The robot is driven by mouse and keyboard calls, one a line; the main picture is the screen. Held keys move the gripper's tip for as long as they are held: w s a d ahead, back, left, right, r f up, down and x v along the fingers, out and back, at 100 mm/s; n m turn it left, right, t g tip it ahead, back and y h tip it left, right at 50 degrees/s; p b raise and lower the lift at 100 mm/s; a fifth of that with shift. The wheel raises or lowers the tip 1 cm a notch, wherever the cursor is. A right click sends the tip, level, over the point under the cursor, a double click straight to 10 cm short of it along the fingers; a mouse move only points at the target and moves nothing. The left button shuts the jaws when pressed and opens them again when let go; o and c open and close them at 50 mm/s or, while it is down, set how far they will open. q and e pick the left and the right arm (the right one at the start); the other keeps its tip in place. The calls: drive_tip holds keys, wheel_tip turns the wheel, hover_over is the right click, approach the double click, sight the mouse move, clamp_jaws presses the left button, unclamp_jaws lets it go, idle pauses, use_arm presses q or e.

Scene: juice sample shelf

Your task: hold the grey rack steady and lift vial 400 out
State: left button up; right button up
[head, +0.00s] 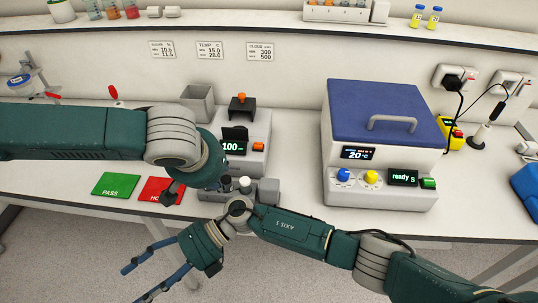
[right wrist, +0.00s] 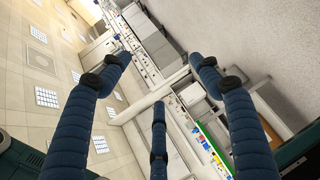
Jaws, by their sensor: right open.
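The grey rack (head: 268,191) sits near the front edge of the bench. A white-capped piece (head: 245,184) and a darker one (head: 226,184) show at its top. No label is readable there, so I cannot tell which is vial 400. My left gripper (head: 212,183) is low at the rack's left end, mostly hidden by its own wrist; I cannot see whether it touches the rack. My right gripper (head: 133,283) is open and empty in front of the bench, below the mats, fingers pointing left. Its spread blue fingers also show in the right wrist view (right wrist: 160,85).
A green PASS mat (head: 117,185) and a red mat (head: 154,188) lie left of the rack. A device reading 100 (head: 256,160) stands behind it. A blue-lidded machine (head: 385,112) stands to the right. My right forearm crosses before the bench edge.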

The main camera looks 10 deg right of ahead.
drive_tip(key=s+d+n+g+h, duration=0.1)
drive_tip(key=s+d+g+h, duration=0.15)
drive_tip(key=d+h, duration=0.6)
drive_tip(key=m+t+h, duration=0.5)
drive_tip(key=m+t, duration=0.3)
drive_tip(key=t, duration=0.1)
approach(269, 183)
drive_tip(key=shift+f, duration=0.1)
wheel_tip(269, 183, down, 10)
drive_tip(key=shift+f, duration=0.15)
drive_tip(key=c, duration=1.5)
